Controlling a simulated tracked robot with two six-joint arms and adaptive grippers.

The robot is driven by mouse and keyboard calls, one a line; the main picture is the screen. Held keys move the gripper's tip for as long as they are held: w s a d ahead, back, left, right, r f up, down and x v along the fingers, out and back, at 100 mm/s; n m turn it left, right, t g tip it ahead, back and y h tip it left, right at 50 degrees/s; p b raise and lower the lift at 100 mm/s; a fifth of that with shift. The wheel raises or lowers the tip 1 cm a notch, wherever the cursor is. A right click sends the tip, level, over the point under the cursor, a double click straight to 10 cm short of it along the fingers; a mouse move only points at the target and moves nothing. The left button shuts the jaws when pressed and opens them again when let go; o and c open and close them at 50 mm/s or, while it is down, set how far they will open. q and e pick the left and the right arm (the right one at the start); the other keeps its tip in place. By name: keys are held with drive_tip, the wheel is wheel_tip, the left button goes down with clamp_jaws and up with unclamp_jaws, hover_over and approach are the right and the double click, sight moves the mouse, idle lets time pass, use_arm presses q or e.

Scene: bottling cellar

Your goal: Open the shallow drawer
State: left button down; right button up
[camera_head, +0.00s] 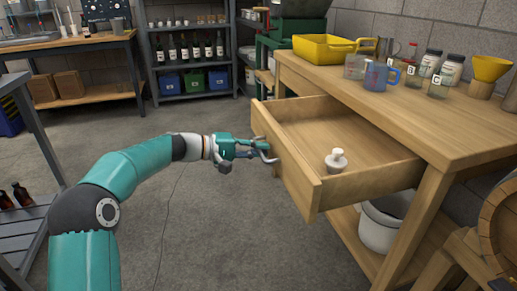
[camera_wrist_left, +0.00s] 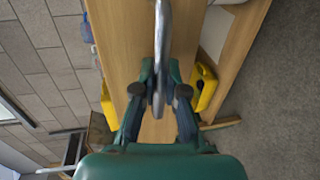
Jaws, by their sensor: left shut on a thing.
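The shallow drawer (camera_head: 286,168) is pulled well out of the wooden workbench (camera_head: 440,125) on the right. A small white stoppered object (camera_head: 336,162) stands inside it, near the front right corner. My left gripper (camera_head: 259,152) is at the middle of the drawer front, shut on its curved grey metal handle (camera_head: 271,159). In the left wrist view the handle (camera_wrist_left: 163,40) runs between the two fingers (camera_wrist_left: 158,98). The finger contact is partly hidden in the head view. My right gripper is not in view.
On the workbench stand a yellow tub (camera_head: 322,48), a blue measuring jug (camera_head: 376,76), several jars and a yellow funnel (camera_head: 490,68). A white bucket (camera_head: 380,228) sits below the drawer. The floor (camera_head: 215,235) left of the drawer is clear.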

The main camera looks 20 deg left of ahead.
use_arm(q)
drive_tip(key=shift+s+a+f, duration=0.1)
drive_tip(key=shift+s+f, duration=0.15)
drive_tip(key=shift+f, duration=0.05)
drive_tip(key=c, duration=1.3)
unclamp_jaws()
drive_tip(key=shift+o, duration=0.5)
drive_tip(key=shift+w+a+r, duration=0.1)
drive_tip(key=shift+r, duration=0.05)
drive_tip(key=v, duration=1.2)
